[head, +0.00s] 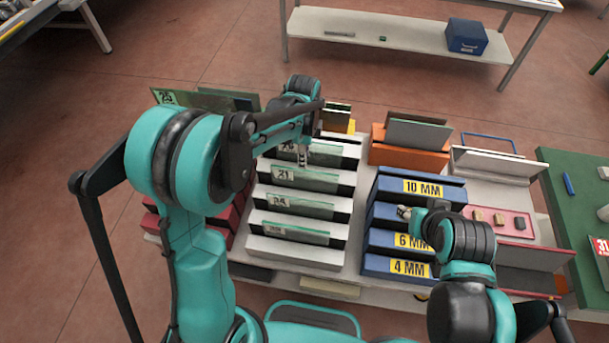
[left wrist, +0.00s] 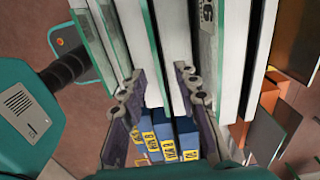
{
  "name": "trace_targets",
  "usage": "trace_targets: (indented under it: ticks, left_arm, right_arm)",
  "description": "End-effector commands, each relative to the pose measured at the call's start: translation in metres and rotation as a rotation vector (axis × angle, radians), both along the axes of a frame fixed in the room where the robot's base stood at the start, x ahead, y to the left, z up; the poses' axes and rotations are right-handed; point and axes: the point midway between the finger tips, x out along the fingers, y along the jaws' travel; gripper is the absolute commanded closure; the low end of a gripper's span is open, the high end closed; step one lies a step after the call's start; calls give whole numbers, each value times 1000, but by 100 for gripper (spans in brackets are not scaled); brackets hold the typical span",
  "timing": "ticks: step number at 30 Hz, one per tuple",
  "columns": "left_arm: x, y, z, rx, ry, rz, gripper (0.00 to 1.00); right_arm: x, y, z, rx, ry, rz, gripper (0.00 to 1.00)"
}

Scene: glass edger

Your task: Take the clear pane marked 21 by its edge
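The clear pane marked 21 (head: 312,179) stands in a slot of the white rack (head: 335,213), between the pane marked 34 (head: 308,205) and another numbered pane behind it. My left gripper (head: 303,158) is above the rack just behind the 21 label. In the left wrist view my left gripper (left wrist: 158,85) is open, its fingers apart. A thin pane edge (left wrist: 149,35) runs between them, with no visible contact; its number cannot be read there. My right gripper (head: 404,212) is small, at the blue blocks; its fingers are unclear.
Blue blocks labelled 10 MM (head: 424,187), 6 MM and 4 MM stand right of the rack. An orange holder (head: 405,155) with a pane is behind them. A pink tray (head: 510,225) and a green table (head: 575,190) lie to the right.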

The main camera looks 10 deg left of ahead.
Motion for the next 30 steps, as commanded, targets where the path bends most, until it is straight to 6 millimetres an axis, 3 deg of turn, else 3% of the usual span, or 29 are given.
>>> trace_targets:
  ticks: [18, 26, 27, 30]
  left_arm:
    - [-4, -3, -76, 1, 7, -22, 69]
    - [-3, -3, -80, 1, 7, -21, 69]
    - [-3, -3, -80, 1, 7, -21, 72]
    - [-3, -3, -80, 1, 7, -21, 98]
  right_arm:
    - [0, 0, -11, 0, 0, 0, 60]
    - [0, 0, -11, 0, 0, 0, 60]
    - [0, 0, -11, 0, 0, 0, 60]
    - [0, 0, -11, 0, 0, 0, 60]
